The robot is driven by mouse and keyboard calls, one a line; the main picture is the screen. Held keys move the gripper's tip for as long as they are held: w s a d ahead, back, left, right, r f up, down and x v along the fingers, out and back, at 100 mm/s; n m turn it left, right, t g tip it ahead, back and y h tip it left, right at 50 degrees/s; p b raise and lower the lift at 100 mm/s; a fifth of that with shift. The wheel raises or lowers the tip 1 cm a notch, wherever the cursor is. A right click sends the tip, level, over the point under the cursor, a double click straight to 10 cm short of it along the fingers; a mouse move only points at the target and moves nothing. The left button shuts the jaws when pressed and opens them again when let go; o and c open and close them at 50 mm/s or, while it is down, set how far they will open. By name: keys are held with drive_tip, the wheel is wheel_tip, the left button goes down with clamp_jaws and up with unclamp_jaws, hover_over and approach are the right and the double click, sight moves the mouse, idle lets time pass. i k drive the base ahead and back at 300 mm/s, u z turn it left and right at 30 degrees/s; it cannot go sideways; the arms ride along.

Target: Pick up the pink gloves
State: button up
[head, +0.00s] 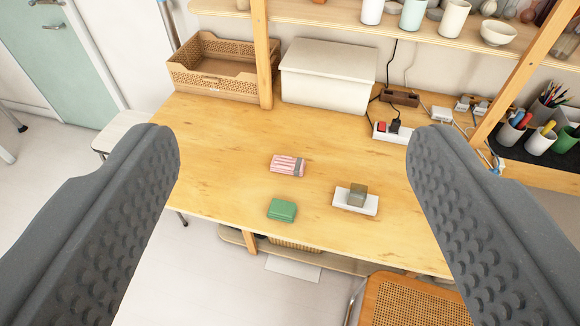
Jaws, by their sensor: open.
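A small pink striped bundle with a grey band (285,165), which looks like the folded pink gloves, lies on the wooden table (225,150) near the middle of the head view. My gripper (293,150) is open and empty. Its two dark grey fingers stand wide apart at the left and right of the picture, high above the table. The pink bundle shows between them, well beyond the fingertips and touching neither. Nothing hides the bundle.
A green block (282,210) lies in front of the bundle. A white block with an olive cube on top (357,195) is to its right. A wicker basket (212,85), a white lidded box (325,95), a power strip (391,137) and wooden shelf posts stand behind.

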sight(284, 164)
drive_tip(key=k, duration=0.55)
drive_tip(key=u, duration=0.6)
drive_tip(key=i, duration=1.85)
drive_tip(key=z, duration=0.45)
